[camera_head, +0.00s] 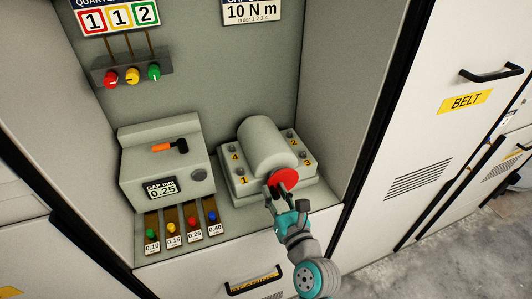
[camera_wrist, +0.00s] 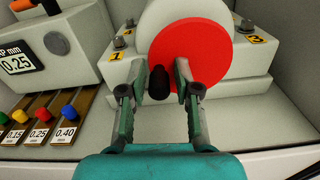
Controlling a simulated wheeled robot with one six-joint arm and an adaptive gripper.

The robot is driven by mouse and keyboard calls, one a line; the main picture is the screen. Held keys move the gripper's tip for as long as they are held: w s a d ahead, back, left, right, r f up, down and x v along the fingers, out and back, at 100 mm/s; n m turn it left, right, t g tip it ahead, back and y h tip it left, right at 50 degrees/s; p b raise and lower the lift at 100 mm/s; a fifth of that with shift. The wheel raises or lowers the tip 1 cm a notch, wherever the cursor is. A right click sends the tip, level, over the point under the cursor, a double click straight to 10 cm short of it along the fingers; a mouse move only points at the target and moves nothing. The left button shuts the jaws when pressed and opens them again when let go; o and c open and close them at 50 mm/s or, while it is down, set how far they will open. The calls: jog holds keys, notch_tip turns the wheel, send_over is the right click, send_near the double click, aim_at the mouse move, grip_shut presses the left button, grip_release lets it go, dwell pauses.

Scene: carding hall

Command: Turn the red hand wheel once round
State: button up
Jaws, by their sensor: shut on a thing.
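The red hand wheel (camera_head: 287,178) is a flat disc on the front end of a pale grey cylinder housing (camera_head: 262,142). In the wrist view the red hand wheel (camera_wrist: 193,50) fills the upper middle. Its short black handle (camera_wrist: 158,84) sticks out near the wheel's lower edge. My gripper (camera_head: 280,190) reaches up to the wheel from below. In the wrist view my gripper (camera_wrist: 171,76) has its fingers on either side of the handle and is shut on it. In the head view the fingers hide the handle.
Numbered bolts surround the housing. Three coloured knobs (camera_head: 131,76) sit on the back panel. The cabinet's right wall and a BELT door (camera_head: 465,101) stand at right.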

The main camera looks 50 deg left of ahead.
jog(key=shift+s+a, duration=0.15)
jog(key=shift+a, duration=0.05)
jog(key=shift+r+m, duration=0.35)
jog(key=shift+m, duration=0.75)
jog(key=shift+r+m, duration=0.35)
jog(key=shift+m, duration=0.85)
jog(key=o, duration=0.5)
jog(key=shift+o, duration=0.9)
jog(key=shift+f, duration=0.1)
jog(key=shift+w+d, duration=0.1)
jog(key=shift+w, duration=0.15)
